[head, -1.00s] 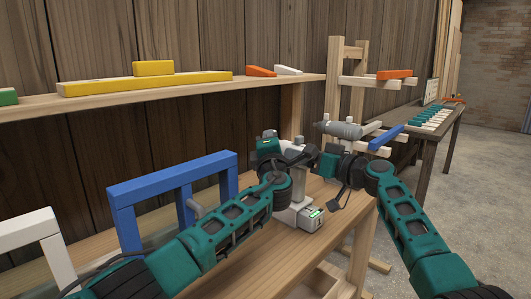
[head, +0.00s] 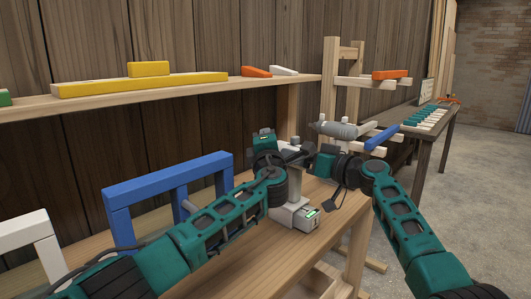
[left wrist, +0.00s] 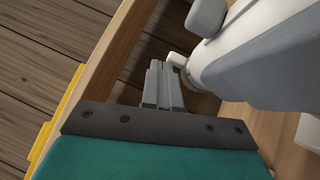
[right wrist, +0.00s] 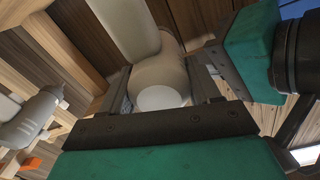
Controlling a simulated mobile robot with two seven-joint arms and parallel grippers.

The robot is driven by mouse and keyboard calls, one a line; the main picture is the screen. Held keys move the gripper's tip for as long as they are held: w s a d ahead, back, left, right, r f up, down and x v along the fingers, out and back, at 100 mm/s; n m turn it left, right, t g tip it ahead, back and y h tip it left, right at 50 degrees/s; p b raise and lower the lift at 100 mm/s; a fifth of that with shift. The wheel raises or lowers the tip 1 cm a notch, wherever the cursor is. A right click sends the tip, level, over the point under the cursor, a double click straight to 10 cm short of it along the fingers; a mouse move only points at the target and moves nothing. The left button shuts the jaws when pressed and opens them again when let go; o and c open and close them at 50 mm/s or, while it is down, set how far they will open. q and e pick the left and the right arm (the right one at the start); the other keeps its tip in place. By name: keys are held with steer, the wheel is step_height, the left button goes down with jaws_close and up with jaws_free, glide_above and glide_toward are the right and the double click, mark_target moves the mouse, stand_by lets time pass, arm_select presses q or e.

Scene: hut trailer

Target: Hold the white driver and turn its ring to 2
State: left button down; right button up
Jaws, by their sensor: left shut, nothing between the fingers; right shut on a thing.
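The white driver (head: 296,184) stands upright on the workbench, its broad foot (head: 296,216) showing a small green light. My right gripper (right wrist: 165,82) is shut on the driver's rounded white body (right wrist: 160,97), whose round end faces the right wrist camera. My left gripper (left wrist: 163,68) is shut and empty, its fingertips close beside the driver's grey-white body (left wrist: 250,55) and a small cream tip (left wrist: 177,58). I cannot tell whether they touch. In the head view both grippers hide much of the driver's top. The ring's number cannot be read.
A blue frame (head: 170,178) and a white frame (head: 28,230) stand left on the bench. A shelf above carries a yellow board (head: 140,84). A grey tool (head: 338,129) sits on a wooden rack behind; a blue bar (head: 381,137) is beside it.

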arm_select(q)
steer(key=a+r+v, duration=0.1)
steer(key=r+v, duration=0.1)
steer(key=v, duration=0.7)
steer(key=shift+s+d+f, duration=0.3)
steer(key=shift+d+f, duration=0.05)
steer(key=shift+d, duration=0.1)
arm_select(e)
steer(key=o, duration=1.6)
steer(key=shift+o, duration=0.2)
